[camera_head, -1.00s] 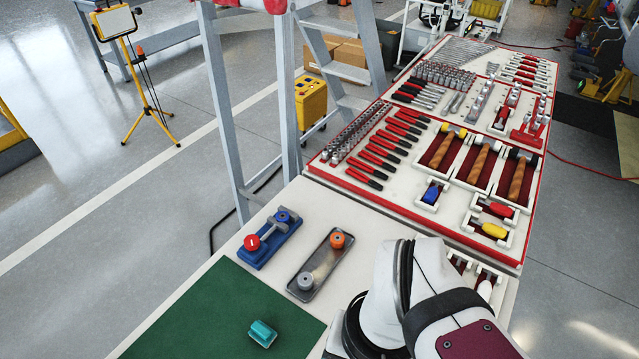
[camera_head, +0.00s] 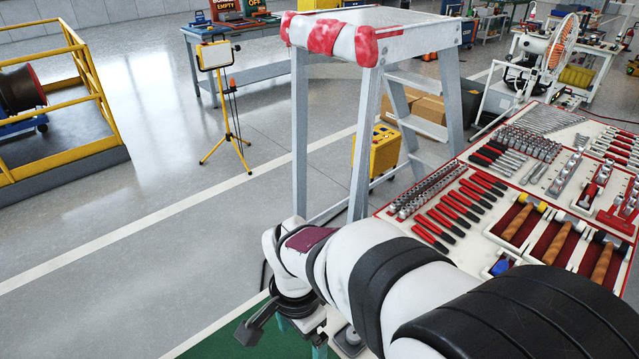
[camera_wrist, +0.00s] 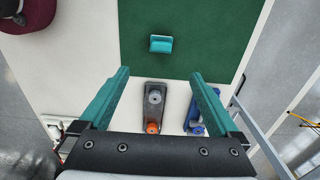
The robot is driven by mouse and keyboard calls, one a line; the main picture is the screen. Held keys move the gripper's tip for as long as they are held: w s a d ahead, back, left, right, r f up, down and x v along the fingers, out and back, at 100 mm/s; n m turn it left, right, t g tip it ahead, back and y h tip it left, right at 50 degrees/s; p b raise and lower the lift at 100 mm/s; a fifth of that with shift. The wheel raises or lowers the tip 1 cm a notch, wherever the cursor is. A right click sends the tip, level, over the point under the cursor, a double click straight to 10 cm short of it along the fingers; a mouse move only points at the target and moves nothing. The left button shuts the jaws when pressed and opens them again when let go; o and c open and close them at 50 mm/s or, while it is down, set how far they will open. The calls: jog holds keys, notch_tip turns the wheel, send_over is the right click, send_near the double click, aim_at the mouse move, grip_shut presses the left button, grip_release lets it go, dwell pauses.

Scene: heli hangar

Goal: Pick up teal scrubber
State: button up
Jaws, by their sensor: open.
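The teal scrubber (camera_wrist: 160,44) lies on the green mat (camera_wrist: 215,40), near the mat's edge, in the wrist view. It does not show in the head view now, where only a strip of the mat (camera_head: 225,335) is in sight. My gripper (camera_wrist: 160,76) has two teal fingers spread wide apart, with nothing between them. The scrubber appears beyond the fingertips, roughly centred between them and apart from both. In the head view my gripper (camera_head: 302,340) points down at the bottom edge, partly hidden by my wrist.
A dark tray (camera_wrist: 151,112) with a grey and an orange knob shows between my fingers, off the mat. A blue fixture (camera_wrist: 192,122) is beside it. A stepladder (camera_head: 368,130) stands behind the bench. The tool board (camera_head: 465,238) lies at right. The mat around the scrubber is clear.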

jog(key=f, duration=1.5)
jog(key=shift+a+f, duration=0.15)
jog(key=shift+a, duration=0.1)
grip_shut()
jog(key=shift+d+r, duration=0.1)
jog(key=shift+r, duration=2.2)
jog(key=d+r, duration=0.7)
jog(key=d, duration=0.5)
jog(key=w+d+r+n, duration=0.1)
jog(key=w+r+n, duration=0.2)
jog(key=r, duration=0.5)
jog(key=w+d+r+n, duration=0.2)
jog(key=r+n, duration=0.4)
jog(key=r, duration=0.2)
jog(key=shift+w+d+r, duration=0.25)
jog(key=shift+w+r, duration=0.05)
jog(key=shift+w, duration=0.1)
